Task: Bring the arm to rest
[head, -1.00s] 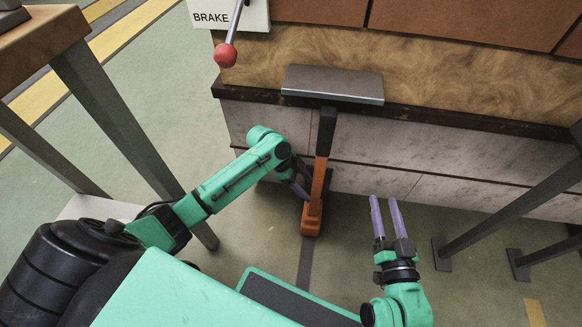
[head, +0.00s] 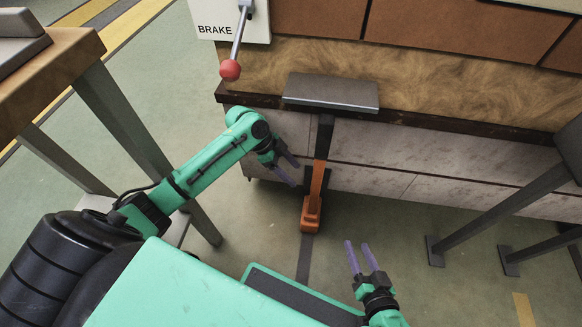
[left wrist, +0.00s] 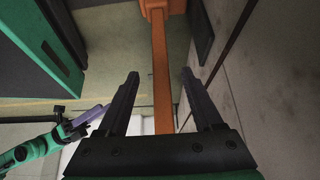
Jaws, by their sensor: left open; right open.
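My left arm reaches forward over the floor on the left of the head view. Its gripper (head: 290,171) is open and empty, with purple fingers beside the orange post. In the left wrist view my left gripper (left wrist: 162,95) has its two dark fingers wide apart, with the orange post (left wrist: 162,70) seen between and beyond them. My right gripper (head: 361,257) is open and empty, low over the floor right of centre. It also shows at the lower left of the left wrist view (left wrist: 90,122).
The orange post (head: 312,203) stands on the floor below a grey plate (head: 331,91). A counter with pale panels (head: 400,155) runs behind. A red-knobbed lever (head: 230,70) hangs from the BRAKE box (head: 222,30). A wooden table (head: 60,75) stands left; dark metal legs (head: 490,215) stand right.

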